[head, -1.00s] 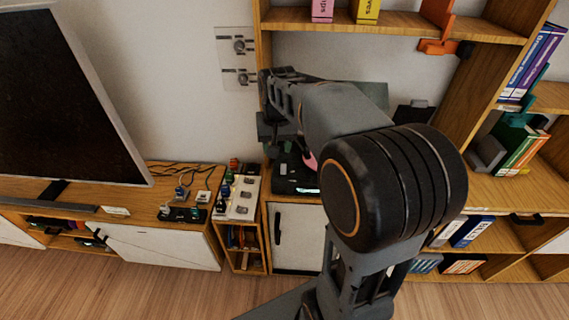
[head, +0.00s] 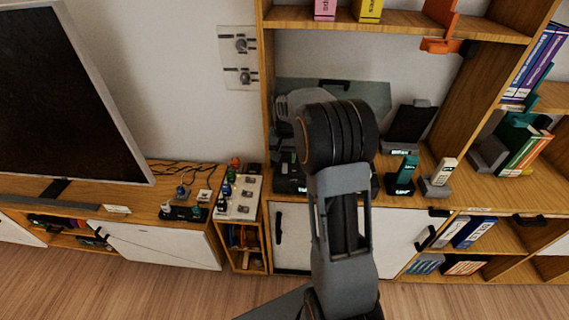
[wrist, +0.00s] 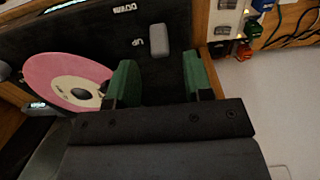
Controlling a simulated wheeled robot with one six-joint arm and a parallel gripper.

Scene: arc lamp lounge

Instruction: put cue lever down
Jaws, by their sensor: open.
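The cue lever (wrist: 160,40) is a small grey block on the black deck of the record player (wrist: 75,35) in the wrist view. It lies beside the white "UP" label, with the "DOWN" label farther off toward the top edge. A pink record (wrist: 70,80) with a cream centre is on the deck at left. My gripper (wrist: 160,63) has two green fingers, open and apart, with the lever just beyond the gap between their tips; contact cannot be told. In the head view my arm hides the gripper, lever and record; part of the player (head: 285,186) shows.
A teal handset (head: 403,176) and a cream handset (head: 440,175) stand on docks at right. The shelf above (head: 400,28) overhangs the player. A large screen (head: 60,100) is at left.

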